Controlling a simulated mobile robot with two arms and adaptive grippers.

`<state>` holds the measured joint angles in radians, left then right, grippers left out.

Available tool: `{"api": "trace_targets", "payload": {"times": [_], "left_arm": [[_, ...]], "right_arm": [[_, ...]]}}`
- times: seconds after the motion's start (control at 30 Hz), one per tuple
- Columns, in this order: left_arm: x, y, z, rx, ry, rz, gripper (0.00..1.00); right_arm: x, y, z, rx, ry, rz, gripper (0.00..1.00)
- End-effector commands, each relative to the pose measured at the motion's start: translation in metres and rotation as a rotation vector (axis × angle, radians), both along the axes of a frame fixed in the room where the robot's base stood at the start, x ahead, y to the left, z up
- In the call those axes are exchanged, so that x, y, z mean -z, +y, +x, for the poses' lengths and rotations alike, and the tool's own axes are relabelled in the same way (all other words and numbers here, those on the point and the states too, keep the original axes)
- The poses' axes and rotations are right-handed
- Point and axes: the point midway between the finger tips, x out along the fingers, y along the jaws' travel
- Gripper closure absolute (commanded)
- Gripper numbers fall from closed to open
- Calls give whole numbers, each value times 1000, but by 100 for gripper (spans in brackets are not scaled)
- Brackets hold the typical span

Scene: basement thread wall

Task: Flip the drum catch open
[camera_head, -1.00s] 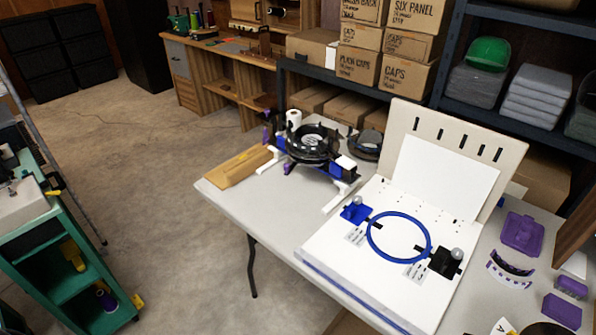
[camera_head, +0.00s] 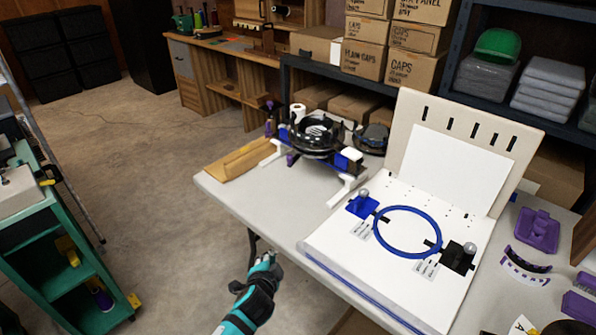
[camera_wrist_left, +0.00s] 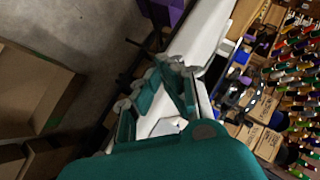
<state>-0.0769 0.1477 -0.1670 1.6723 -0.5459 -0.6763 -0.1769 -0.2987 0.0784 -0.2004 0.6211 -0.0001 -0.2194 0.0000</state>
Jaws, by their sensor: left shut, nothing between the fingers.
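A black round drum-like device (camera_head: 316,136) stands on the grey table, with white legs and blue and purple parts. A small catch on it is too small to make out. My left gripper (camera_head: 268,258) is in front of the table's near edge, low and apart from the device. It is shut and empty. In the left wrist view its fingertips (camera_wrist_left: 178,68) are close together, with the white table edge beyond them. My right gripper is not in view.
A white board with a blue hoop (camera_head: 407,232) and an upright slotted panel (camera_head: 467,145) fill the table's right. Purple parts (camera_head: 537,229) lie far right. A green cart (camera_head: 62,262) stands left; floor between is clear.

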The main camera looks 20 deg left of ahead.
Motion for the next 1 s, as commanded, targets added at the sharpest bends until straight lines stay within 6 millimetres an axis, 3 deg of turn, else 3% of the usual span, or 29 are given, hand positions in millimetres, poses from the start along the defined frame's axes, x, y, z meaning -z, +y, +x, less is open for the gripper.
{"api": "trace_targets", "payload": {"times": [0.03,0.2,0.33,0.5,0.63,1.0], "left_arm": [[-20,3,11,3,-46,31,100],[-81,7,54,60,-195,196,100],[-106,1,91,154,-278,346,100],[-124,-11,128,275,-350,506,100],[-132,-19,146,349,-383,595,100],[-134,-23,152,380,-394,627,100]], "right_arm": [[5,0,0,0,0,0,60],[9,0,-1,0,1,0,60],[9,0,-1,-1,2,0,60],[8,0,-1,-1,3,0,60],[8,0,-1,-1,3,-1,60],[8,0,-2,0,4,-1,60]]}}
